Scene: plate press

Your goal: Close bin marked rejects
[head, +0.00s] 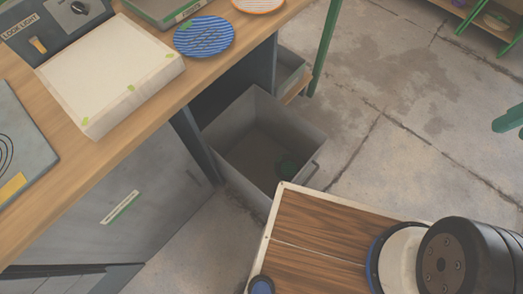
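A grey open-topped bin (235,128) stands out from under the workbench, in the middle of the head view. Its inside is visible, with a small dark green thing (287,168) at the bottom. A bar handle (312,172) shows at its right side. I see no readable marking on it, so I cannot tell whether it is the rejects bin. A closed grey front panel (150,215) with a small green-and-white label (120,207) is to its left; the label is too small to read. My gripper is not in view.
The wooden bench (140,170) runs along the left, with a white pad (110,75), a blue striped plate (204,36) and an orange-rimmed plate (258,4). A green leg (325,48) stands behind the bin. Concrete floor (400,125) is clear to the right. My wood-topped base fills the bottom right.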

